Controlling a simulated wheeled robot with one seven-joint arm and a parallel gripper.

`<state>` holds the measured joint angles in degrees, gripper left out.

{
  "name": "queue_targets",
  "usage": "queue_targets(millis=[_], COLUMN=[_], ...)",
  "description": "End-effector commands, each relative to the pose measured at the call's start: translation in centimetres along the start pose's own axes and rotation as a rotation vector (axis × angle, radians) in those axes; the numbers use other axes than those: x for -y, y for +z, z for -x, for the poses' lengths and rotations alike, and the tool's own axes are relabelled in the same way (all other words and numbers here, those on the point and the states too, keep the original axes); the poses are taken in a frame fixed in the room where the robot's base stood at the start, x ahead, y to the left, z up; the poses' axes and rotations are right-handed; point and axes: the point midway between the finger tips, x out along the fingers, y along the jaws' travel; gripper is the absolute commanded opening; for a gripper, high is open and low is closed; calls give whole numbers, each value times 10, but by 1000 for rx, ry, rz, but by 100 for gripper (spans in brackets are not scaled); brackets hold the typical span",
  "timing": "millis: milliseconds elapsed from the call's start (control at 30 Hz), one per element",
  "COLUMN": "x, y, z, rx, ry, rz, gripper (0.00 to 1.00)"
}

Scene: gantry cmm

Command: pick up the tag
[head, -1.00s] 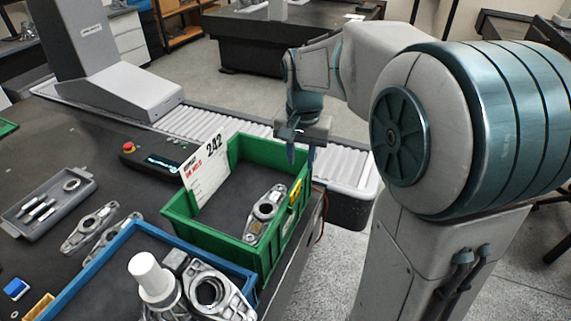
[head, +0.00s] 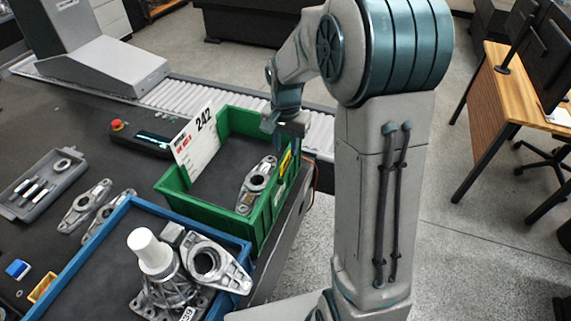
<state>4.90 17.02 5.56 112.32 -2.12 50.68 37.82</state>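A white card tag marked "242" (head: 196,141) with red print stands tilted at the back-left wall of the green bin (head: 178,196). A small yellow label (head: 286,162) is on the bin's right wall. A white label ending in "39" (head: 187,314) shows partly at the bottom edge, in the blue tray (head: 87,251). I cannot tell which of these the task means. My gripper (head: 287,148) points down at the bin's back-right corner, right of the card and close to the yellow label. Its fingers look apart, with nothing visible between them.
A metal link (head: 257,186) lies in the green bin. The blue tray holds metal castings and a white cylinder (head: 150,250). A control box with a red button (head: 140,138) and a roller conveyor (head: 205,97) lie behind. A grey tool tray (head: 42,187) is at left.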

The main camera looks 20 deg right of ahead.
Motion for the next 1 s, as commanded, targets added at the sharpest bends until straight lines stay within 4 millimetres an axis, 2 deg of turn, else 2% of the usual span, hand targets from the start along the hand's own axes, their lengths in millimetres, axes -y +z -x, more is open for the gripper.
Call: queue_targets(millis=[200,300,567,667,1000], x=[0,0,1,1,1], y=[2,1,1,1,1], z=[-32,-41,-43,-43,-43], rx=[4,2,1,1,1], ry=[3,2,0,0,0], rz=[0,1,1,1,1], gripper=[30,30,30,2,0])
